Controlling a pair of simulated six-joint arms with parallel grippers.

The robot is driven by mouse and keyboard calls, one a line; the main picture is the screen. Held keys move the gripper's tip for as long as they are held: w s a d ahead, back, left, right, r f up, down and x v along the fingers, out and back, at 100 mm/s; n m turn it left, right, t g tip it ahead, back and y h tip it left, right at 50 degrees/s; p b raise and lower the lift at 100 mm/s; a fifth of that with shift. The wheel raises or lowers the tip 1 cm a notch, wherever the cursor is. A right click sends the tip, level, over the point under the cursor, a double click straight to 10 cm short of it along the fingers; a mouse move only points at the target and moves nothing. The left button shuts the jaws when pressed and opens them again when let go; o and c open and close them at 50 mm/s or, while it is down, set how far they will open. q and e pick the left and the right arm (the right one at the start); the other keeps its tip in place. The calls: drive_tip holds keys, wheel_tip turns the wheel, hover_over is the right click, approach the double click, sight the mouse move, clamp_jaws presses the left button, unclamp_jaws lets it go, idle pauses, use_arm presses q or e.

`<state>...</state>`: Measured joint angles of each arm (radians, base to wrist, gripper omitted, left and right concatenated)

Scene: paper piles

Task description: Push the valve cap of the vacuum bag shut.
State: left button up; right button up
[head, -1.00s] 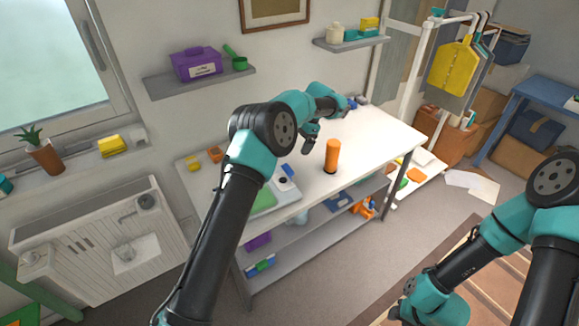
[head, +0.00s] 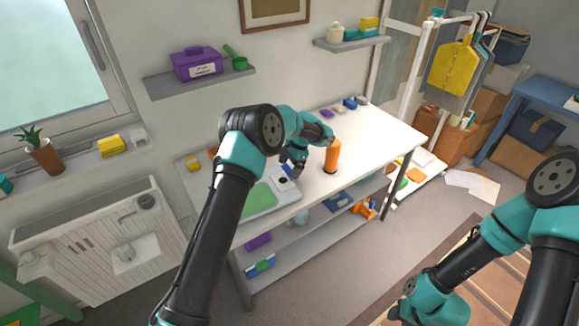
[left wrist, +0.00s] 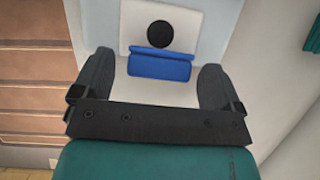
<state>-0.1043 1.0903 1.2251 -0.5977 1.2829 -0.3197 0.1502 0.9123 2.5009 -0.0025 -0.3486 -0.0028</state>
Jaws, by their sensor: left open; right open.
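The vacuum bag (head: 262,199) lies near the left end of the white table, with a green filling showing. Its white valve plate has a round black valve opening (head: 283,180), which also shows in the left wrist view (left wrist: 160,37). The blue valve cap (head: 288,170) stands beside the opening and leaves it uncovered. In the left wrist view the cap (left wrist: 160,67) lies between my fingers, apart from both. My left gripper (head: 294,162) is open above the valve; its fingers (left wrist: 156,66) hold nothing. My right gripper (head: 402,300) is open, low at the bottom right, away from the table.
An orange cylinder (head: 332,156) stands on the table just right of the valve. Small blue and purple items (head: 350,103) lie at the table's far back edge. A yellow block (head: 193,164) sits at the back left. The table's right part is clear.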

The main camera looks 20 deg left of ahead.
use_arm(q)
drive_tip(key=shift+c, duration=0.4)
drive_tip(key=c, duration=0.9)
drive_tip(key=shift+o, duration=0.2)
drive_tip(key=shift+s+a, duration=0.1)
drive_tip(key=shift+s, duration=0.05)
drive_tip(key=shift+s+a+t+h, duration=0.3)
drive_tip(key=shift+t+h, duration=0.3)
drive_tip(key=shift+s+a+t+h, duration=0.25)
drive_tip(key=shift+a+t+h, duration=0.05)
drive_tip(key=shift+t+h, duration=0.3)
drive_tip(key=shift+s+a+f+t+h, duration=0.25)
drive_tip(key=shift+s+a+t+h, duration=0.05)
drive_tip(key=shift+t+h, duration=0.3)
drive_tip(key=shift+s+a+f+t+h, duration=0.2)
drive_tip(key=shift+s+a+t+h, duration=0.05)
drive_tip(key=shift+t+h, duration=0.35)
drive_tip(key=o, duration=0.9)
